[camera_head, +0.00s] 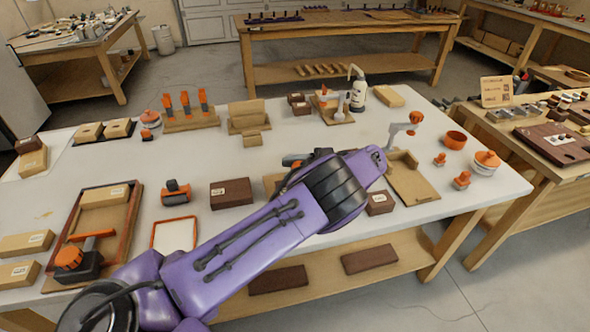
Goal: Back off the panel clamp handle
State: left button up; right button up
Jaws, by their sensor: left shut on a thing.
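My purple left arm reaches in from the bottom left across the front of the bench (215,140). Dark parts that appear to be my left gripper (316,155) show just behind the arm's black joint. The gripper is shut on what appears to be the panel clamp handle, a small black and orange piece (293,161) mostly covered by the arm. The fingertips and the grip itself cannot be made out. A wooden edge (272,184) shows below it, left of the arm. My right gripper is out of view.
A grey upright piece with an orange top (414,118) stands by a wooden board (412,180), right of the arm. A dark red box (231,193), a black and orange tool (176,192) and a wooden tray (132,211) lie left. Orange knobs (461,180) stand right.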

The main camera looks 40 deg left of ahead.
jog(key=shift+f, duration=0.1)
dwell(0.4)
pick_arm(q)
jog(key=o, duration=0.7)
jog(key=shift+o, duration=1.3)
jog(key=shift+s+a, duration=0.1)
jog(key=shift+a, duration=0.05)
